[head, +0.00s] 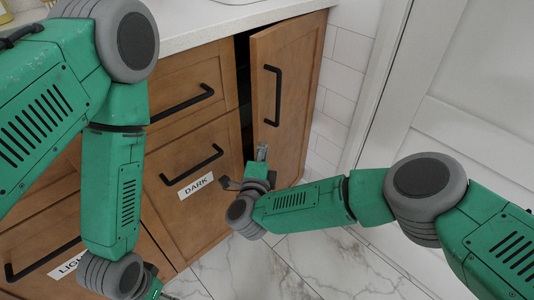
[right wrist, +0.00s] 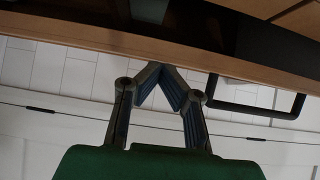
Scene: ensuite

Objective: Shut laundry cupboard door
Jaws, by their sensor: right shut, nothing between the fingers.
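The laundry cupboard door (head: 290,80) is a narrow brown wooden door with a vertical black bar handle (head: 270,95). It stands ajar, with a dark gap along its left edge. In the right wrist view the door's edge (right wrist: 80,38) crosses the picture, with its handle (right wrist: 255,110) at right. My right gripper (head: 262,153) is shut and empty, by the lower part of the door, below the handle. In the right wrist view its fingertips (right wrist: 168,70) meet near the door edge; contact is unclear. My left gripper (head: 152,290) shows only partly at the bottom edge, its fingers unclear.
Drawers with black handles, including one labelled DARK (head: 195,186), stand left of the door. A pale countertop (head: 200,25) runs above. A white tiled wall (head: 345,70) and white panelled door (head: 470,110) are at right. The marble floor (head: 320,265) is clear.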

